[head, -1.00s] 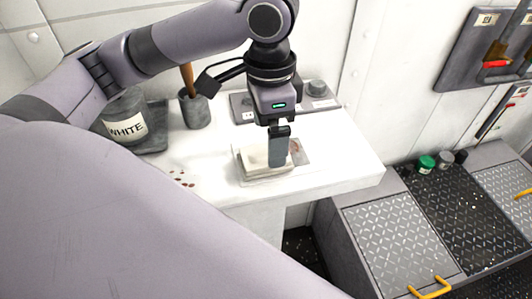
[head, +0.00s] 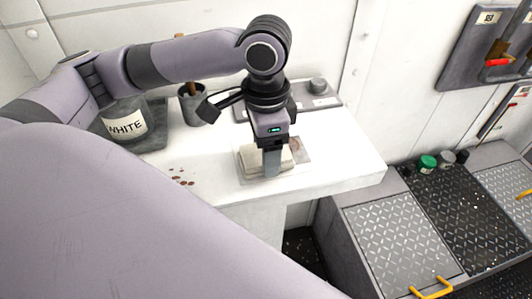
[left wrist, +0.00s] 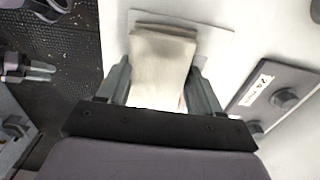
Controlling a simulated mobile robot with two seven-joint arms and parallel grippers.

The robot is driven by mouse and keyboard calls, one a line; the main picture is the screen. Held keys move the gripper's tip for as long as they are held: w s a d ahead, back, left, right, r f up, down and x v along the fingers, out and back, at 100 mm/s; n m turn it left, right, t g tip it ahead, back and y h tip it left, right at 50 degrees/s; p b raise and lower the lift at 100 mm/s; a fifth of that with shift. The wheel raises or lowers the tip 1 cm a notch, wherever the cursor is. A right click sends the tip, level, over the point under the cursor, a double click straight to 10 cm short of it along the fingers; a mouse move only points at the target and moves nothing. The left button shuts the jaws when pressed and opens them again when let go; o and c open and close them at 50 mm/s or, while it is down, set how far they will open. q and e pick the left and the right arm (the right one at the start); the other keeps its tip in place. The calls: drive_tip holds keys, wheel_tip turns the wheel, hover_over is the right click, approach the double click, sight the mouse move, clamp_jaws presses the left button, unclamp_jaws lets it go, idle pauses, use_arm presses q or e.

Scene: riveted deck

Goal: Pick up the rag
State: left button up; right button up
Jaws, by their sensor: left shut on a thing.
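The rag (head: 250,158) is a folded cream cloth on the white worktop (head: 335,165), over a thin pale sheet. In the left wrist view the rag (left wrist: 160,65) lies between the two fingers. My left gripper (head: 271,172) points down at the rag and hides part of it in the head view. In the left wrist view my left gripper (left wrist: 160,85) is shut on the rag, one finger at each side. I cannot tell whether the rag is clear of the worktop. Grey finger-like parts, likely my right gripper (left wrist: 30,70), show at the left wrist view's left edge; their opening is unclear.
Dark red flakes (head: 181,178) lie on the worktop. A grey panel with knobs (head: 320,97) is behind my gripper. A green-lidded jar (head: 427,164) stands right.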

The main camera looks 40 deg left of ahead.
use_arm(q)
wheel_tip(320, 180, up, 20)
drive_tip(key=p, duration=0.5)
idle(0.3)
drive_tip(key=shift+o, duration=0.6)
drive_tip(key=shift+f, duration=0.1)
